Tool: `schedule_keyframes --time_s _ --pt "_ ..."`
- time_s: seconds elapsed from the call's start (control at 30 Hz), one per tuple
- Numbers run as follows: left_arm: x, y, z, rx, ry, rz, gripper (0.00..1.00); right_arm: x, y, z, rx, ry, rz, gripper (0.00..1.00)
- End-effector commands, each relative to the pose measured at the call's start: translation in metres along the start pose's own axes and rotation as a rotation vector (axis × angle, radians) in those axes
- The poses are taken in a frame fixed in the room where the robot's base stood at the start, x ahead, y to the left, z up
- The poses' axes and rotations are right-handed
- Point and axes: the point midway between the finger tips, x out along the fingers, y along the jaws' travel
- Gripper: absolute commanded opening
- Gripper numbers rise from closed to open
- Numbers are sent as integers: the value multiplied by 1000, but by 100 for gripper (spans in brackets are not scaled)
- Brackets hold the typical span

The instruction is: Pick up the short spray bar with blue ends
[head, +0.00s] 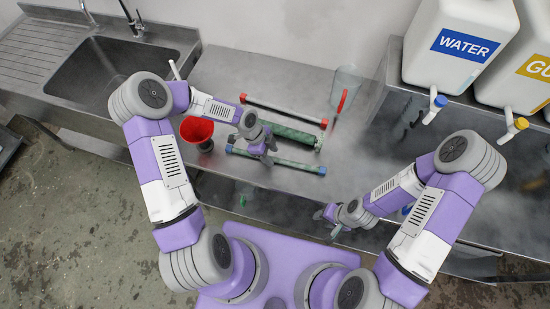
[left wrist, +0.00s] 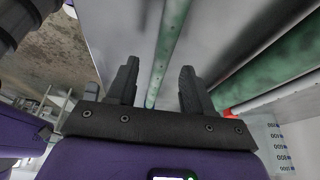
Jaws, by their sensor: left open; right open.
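The short spray bar with blue ends (head: 295,164) lies on the metal counter's front part, a thin greenish bar with a blue cap at each end. My left gripper (head: 263,154) is over it near its middle and hides part of it. In the left wrist view the bar (left wrist: 170,45) runs lengthwise between the two open fingers of the left gripper (left wrist: 160,85), with a blue end low in the gap. I cannot tell whether the fingers touch it. My right gripper (head: 328,221) is open and empty near the counter's front edge.
A red funnel (head: 196,129) stands to the left, a clear jug (head: 346,85) behind. The sink (head: 118,75) is at left, the water container (head: 458,45) at right.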

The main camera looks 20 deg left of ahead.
Motion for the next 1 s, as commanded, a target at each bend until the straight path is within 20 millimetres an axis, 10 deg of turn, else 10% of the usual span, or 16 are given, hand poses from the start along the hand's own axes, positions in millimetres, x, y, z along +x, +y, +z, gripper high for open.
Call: schedule_keyframes --time_s 0.43,0.77,1.0 --pt "24 0 0 0 0 -1 51 0 0 0 0 1 0 43" --pt "24 0 0 0 0 -1 0 0 0 0 0 1 0 43" --pt "24 0 0 1 0 -2 0 0 0 0 0 1 0 43"
